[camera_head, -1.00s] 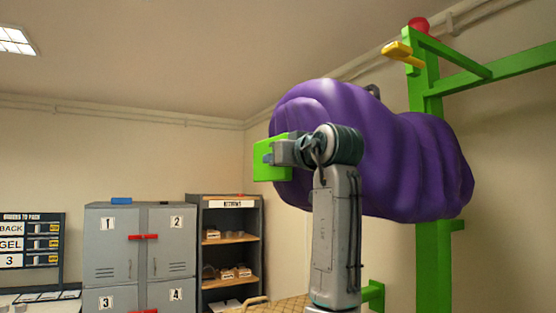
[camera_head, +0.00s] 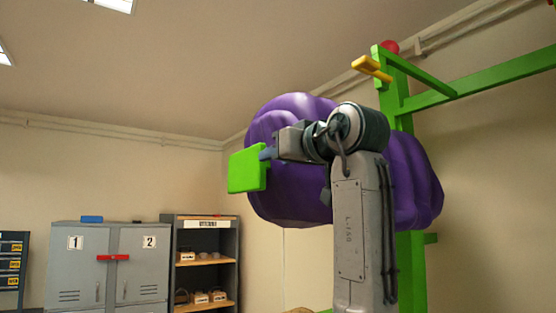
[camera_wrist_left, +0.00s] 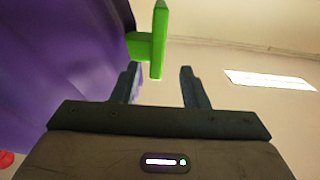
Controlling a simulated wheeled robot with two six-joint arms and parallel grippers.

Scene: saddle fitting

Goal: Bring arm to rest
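My left gripper (camera_head: 266,153) is at the top of my raised arm, pointing left in front of the purple, lumpy body (camera_head: 290,110). In the left wrist view, its two dark blue fingers stand apart, with the gripper (camera_wrist_left: 160,70) open. A green plate on a short stub (camera_wrist_left: 158,40) sticks out from the purple body, seen just past and between the fingertips. In the head view, this green plate (camera_head: 246,168) is at the left of the gripper. I cannot tell whether a finger touches it. My right gripper is not in view.
A green frame (camera_head: 400,110) with a yellow peg (camera_head: 372,68) and a red ball (camera_head: 389,47) stands behind the purple body. Grey lockers (camera_head: 110,260) and a shelf unit (camera_head: 207,255) are at the back left.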

